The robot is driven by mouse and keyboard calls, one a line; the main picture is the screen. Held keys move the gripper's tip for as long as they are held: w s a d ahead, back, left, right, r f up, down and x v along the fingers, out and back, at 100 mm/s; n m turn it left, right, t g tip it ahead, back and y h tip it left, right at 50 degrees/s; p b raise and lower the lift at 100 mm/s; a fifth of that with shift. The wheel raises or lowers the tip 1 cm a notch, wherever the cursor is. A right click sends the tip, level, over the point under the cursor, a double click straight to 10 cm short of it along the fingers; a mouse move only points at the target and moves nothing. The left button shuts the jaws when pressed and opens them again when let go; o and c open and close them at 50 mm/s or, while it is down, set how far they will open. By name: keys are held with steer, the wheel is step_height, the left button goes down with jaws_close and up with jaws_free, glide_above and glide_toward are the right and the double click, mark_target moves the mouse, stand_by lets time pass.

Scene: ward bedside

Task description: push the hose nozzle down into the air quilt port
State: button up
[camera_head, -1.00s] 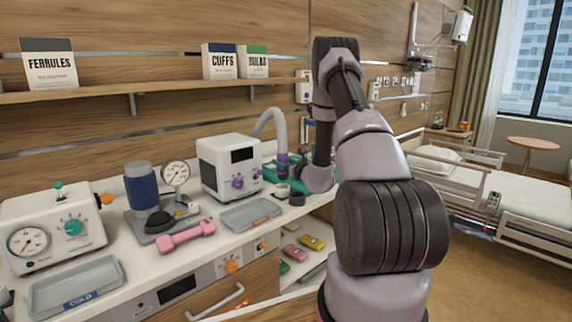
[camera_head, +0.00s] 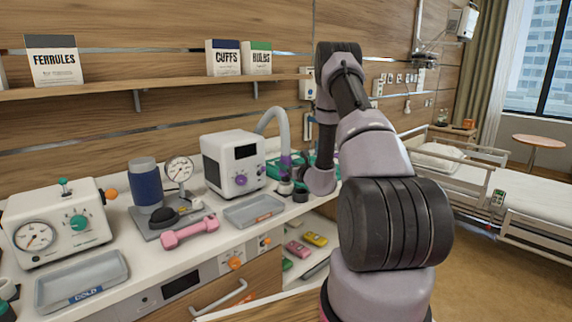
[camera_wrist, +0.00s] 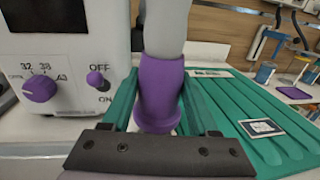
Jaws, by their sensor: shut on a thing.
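The purple hose nozzle (camera_wrist: 160,92) hangs upright on the end of the pale grey hose (camera_wrist: 166,25). My gripper (camera_wrist: 158,112) is shut on it, with one teal finger on each side. In the head view the hose (camera_head: 277,122) arches out of the white warming unit (camera_head: 219,170), and the purple nozzle (camera_head: 285,162) shows beside my dark gripper (camera_head: 299,170). The teal air quilt (camera_wrist: 245,105) lies flat to the right of the nozzle, with a pale label on it.
The warming unit (camera_wrist: 65,85) stands close on the left in the wrist view. A grey tray (camera_head: 254,211), a pink dumbbell (camera_head: 190,233) and a black ring (camera_head: 300,194) lie on the counter. A shelf (camera_head: 180,87) runs along the wall, and a bed (camera_head: 520,201) stands at right.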

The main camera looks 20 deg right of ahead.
steer(key=shift+f, duration=1.95)
steer(key=o, duration=1.4)
steer(key=s, duration=0.3)
steer(key=s+d, duration=0.1)
steer(key=s, duration=0.3)
steer(key=s+d, duration=0.1)
steer(key=s, duration=0.2)
steer(key=shift+s, duration=0.3)
